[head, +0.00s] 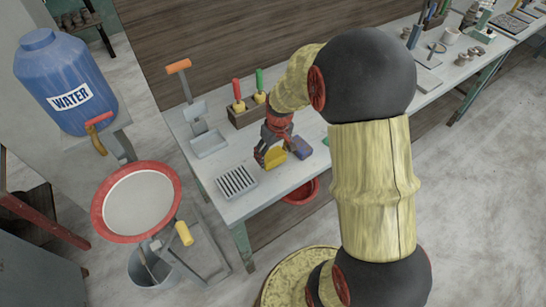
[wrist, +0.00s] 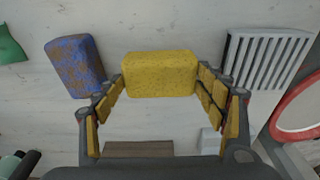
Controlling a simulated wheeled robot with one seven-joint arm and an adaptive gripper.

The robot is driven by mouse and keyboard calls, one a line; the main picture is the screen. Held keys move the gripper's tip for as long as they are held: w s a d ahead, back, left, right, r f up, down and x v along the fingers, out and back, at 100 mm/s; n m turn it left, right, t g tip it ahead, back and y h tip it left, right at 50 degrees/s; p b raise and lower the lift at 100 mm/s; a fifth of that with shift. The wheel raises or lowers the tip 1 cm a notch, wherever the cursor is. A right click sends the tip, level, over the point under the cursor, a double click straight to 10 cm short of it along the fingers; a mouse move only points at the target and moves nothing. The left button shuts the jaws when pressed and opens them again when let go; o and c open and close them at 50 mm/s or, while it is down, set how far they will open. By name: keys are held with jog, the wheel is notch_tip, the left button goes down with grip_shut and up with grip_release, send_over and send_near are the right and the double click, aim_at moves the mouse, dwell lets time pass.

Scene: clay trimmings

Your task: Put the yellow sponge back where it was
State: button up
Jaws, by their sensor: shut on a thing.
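The yellow sponge (wrist: 160,75) is a block held between the two yellow-padded fingers of my gripper (wrist: 162,98) in the wrist view. In the head view the sponge (head: 276,155) shows at the fingertips of my gripper (head: 268,157), over the white table (head: 235,203). I cannot tell whether its underside touches the table. A blue and brown sponge (head: 301,147) lies to its right in the head view. A white slatted rack (head: 237,182) stands to its left. The rack also shows at the upper right in the wrist view (wrist: 267,58).
A wooden holder (head: 246,113) with red- and green-handled tools stands behind. A red bowl (head: 301,192) is below the table's front edge. A green item (wrist: 10,45) lies beyond the blue sponge. Bare tabletop surrounds the rack.

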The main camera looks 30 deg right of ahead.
aim_at(276, 159)
jog(key=shift+f, duration=0.75)
jog(key=shift+f, duration=0.2)
jog(key=o, duration=1)
jog(key=shift+r, duration=0.15)
jog(key=s+a+r+t+p, duration=0.1)
jog(key=s+a+r, duration=0.15)
jog(key=r, duration=0.55)
jog(key=s+a+r+p, duration=0.1)
jog(key=s+a+r, duration=0.15)
jog(key=r, duration=0.45)
jog(key=s+a+r+t+p, duration=0.1)
jog(key=s+a+r, duration=0.15)
jog(key=r, duration=0.55)
jog(key=s+a+r+t, duration=0.1)
jog(key=s+a+r, duration=0.2)
jog(key=s, duration=0.3)
jog(key=s+a+r+t, duration=0.1)
jog(key=s+a+r, duration=0.2)
jog(key=s, duration=0.3)
jog(key=shift+s+a+r, duration=0.2)
jog(key=shift+a+r, duration=0.1)
jog(key=shift+a, duration=0.1)
